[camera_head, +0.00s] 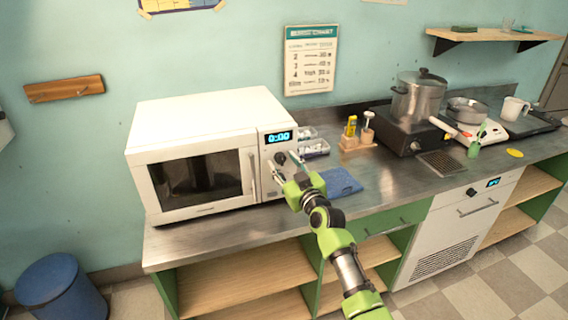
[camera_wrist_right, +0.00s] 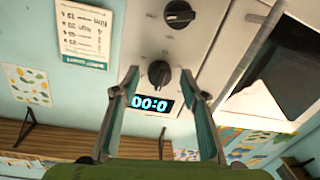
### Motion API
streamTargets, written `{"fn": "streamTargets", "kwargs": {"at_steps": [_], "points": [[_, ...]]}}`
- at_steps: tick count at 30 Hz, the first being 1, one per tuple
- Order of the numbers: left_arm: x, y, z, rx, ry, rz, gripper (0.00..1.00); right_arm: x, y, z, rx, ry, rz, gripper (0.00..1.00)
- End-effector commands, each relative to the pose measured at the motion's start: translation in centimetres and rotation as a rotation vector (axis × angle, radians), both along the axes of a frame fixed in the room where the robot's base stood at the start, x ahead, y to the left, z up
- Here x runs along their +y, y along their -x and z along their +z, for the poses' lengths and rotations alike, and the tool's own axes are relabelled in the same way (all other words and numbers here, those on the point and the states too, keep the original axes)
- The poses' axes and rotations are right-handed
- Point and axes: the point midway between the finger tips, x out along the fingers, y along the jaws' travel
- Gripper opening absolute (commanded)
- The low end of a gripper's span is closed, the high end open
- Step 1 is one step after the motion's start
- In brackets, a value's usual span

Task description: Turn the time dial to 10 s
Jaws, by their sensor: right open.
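The white microwave (camera_head: 195,115) stands on the left of the metal counter, door closed, its display (camera_head: 279,137) reading 0:00. In the right wrist view the picture is turned over, with the lit display (camera_wrist_right: 152,103) below two black dials. The dial nearest the display (camera_wrist_right: 159,73) appears between my fingertips; the other dial (camera_wrist_right: 179,14) is farther along the panel. I cannot read which is the time dial. My right gripper (camera_head: 285,163) is open in front of the panel, its fingers on either side of the nearer dial; contact cannot be told. My left gripper is out of view.
A blue cloth (camera_head: 341,182) lies on the counter right of the microwave. A wooden holder (camera_head: 356,143) with bottles stands behind it. A pot (camera_head: 418,97) and other cookware stand farther right. A wall chart (camera_head: 310,60) hangs above the counter.

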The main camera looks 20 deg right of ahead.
Motion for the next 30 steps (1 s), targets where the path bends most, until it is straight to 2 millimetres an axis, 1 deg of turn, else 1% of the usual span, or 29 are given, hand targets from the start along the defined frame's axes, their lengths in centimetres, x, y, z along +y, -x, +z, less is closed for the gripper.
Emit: {"fn": "streamTargets", "kwargs": {"at_steps": [8, 11, 12, 13, 23, 30], "points": [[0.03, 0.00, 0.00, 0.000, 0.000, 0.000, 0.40, -0.01, -0.11, 0.04, -0.001, 0.000, -0.001, 0.40], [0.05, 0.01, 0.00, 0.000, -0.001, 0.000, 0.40, -0.01, -0.10, 0.04, -0.001, 0.000, -0.001, 0.17], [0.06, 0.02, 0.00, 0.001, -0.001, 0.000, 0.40, -0.02, -0.10, 0.03, 0.000, 0.000, -0.001, 0.07], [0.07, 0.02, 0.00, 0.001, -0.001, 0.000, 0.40, -0.02, -0.10, 0.03, 0.000, 0.000, -0.001, 0.02], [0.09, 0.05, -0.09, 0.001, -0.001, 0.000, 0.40, -0.02, -0.09, 0.00, 0.001, -0.030, -0.001, 0.02], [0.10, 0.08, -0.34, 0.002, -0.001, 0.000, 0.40, -0.04, -0.11, -0.04, 0.005, -0.156, -0.001, 0.02]]}}
